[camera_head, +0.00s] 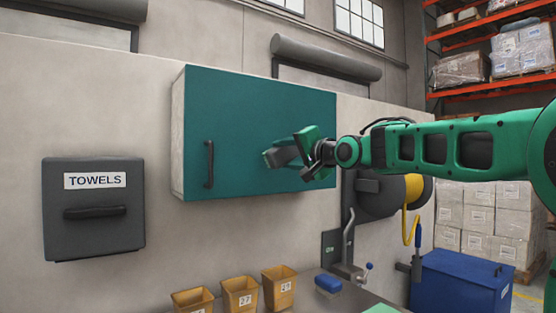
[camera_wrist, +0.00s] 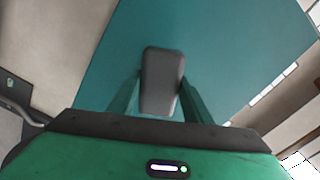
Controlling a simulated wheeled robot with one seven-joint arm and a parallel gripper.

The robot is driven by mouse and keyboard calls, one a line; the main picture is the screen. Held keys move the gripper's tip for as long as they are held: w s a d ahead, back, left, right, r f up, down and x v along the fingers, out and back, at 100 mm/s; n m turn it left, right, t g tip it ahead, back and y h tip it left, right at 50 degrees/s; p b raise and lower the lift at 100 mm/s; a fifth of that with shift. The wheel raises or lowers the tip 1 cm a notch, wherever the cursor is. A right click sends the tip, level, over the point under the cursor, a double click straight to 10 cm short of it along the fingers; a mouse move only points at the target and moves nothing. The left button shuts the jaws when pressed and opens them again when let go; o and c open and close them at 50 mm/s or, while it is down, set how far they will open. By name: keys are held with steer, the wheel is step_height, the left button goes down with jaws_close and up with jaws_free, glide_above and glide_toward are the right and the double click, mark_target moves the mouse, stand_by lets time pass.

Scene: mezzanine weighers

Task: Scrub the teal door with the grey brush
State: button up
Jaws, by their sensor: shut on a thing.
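The teal door (camera_head: 245,110) is the shut front of a wall cabinet, with a dark upright handle (camera_head: 209,164) near its left edge. It fills much of the wrist view (camera_wrist: 215,55). My gripper (camera_head: 298,150) is in front of the door's lower right part, shut on the grey brush (camera_head: 275,157). In the wrist view the brush (camera_wrist: 161,80) sits between my two fingers (camera_wrist: 160,98), its back towards the camera. The brush's bristles are hidden, and I cannot tell whether it touches the door.
A dark towel dispenser (camera_head: 93,230) hangs left of the cabinet. A hose reel (camera_head: 385,195) is on the wall at right, above a blue chest (camera_head: 455,285).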

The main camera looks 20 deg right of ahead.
steer(key=shift+s+d, duration=0.15)
steer(key=shift+s, duration=0.35)
steer(key=shift+s, duration=0.1)
steer(key=shift+v, duration=1.45)
steer(key=shift+f, duration=0.1)
